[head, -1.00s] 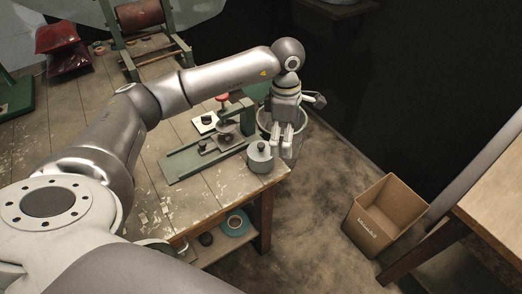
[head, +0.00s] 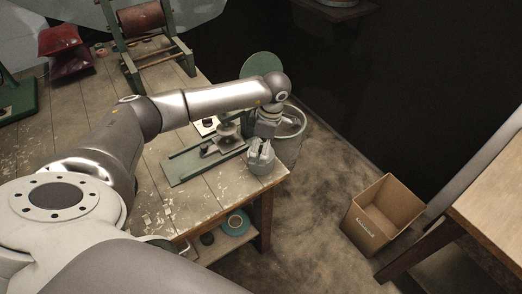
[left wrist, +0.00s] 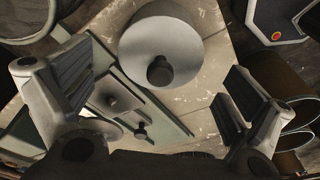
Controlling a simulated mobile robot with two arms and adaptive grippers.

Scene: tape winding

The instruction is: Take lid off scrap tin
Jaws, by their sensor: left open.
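The scrap tin (head: 261,168) is a small round grey tin at the near right corner of the workbench. In the left wrist view its grey lid (left wrist: 160,42) shows with a dark round knob (left wrist: 160,72) on top. My left gripper (head: 262,150) is over the tin, pointing down, with its fingers in front of the lid in the head view. In the left wrist view the open fingers (left wrist: 155,82) stand on either side of the knob, with clear gaps and nothing held. My right gripper is in neither view.
A green-based bench fixture (head: 205,160) stands left of the tin. A round bin (head: 292,125) is beyond the bench's right edge. An open cardboard box (head: 383,215) sits on the floor to the right. Rolls lie on the shelf below (head: 236,222).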

